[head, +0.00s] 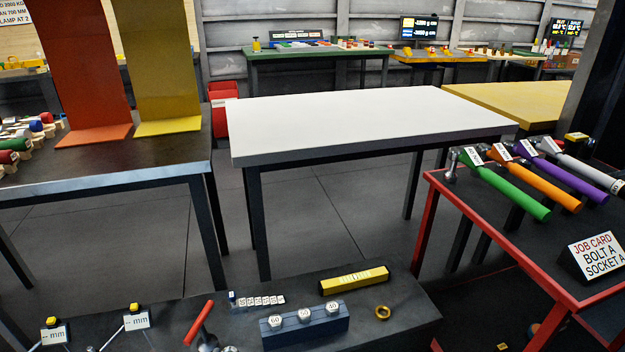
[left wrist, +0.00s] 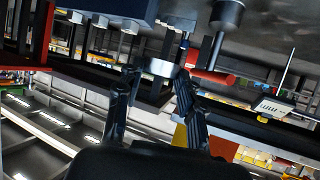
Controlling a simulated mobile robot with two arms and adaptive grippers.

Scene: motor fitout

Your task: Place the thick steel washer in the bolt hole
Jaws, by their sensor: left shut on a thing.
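In the left wrist view my left gripper (left wrist: 158,75) is shut on a short silver ring-like piece (left wrist: 160,68), which looks like the thick steel washer. It sits between the two fingertips. A blue-grey block (left wrist: 120,8) and a dark cylinder (left wrist: 228,18) hang into the top of that view, close to the held piece; I cannot tell if they touch it. I cannot make out the bolt hole in either view.
The near dark bench carries a blue block with labelled pieces (head: 305,326), a yellow box (head: 354,280), a brass ring (head: 382,312), a red handle (head: 198,322) and mm tags (head: 136,319). A red-framed table (head: 440,190) with coloured wrenches stands right. The white table (head: 360,120) is clear.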

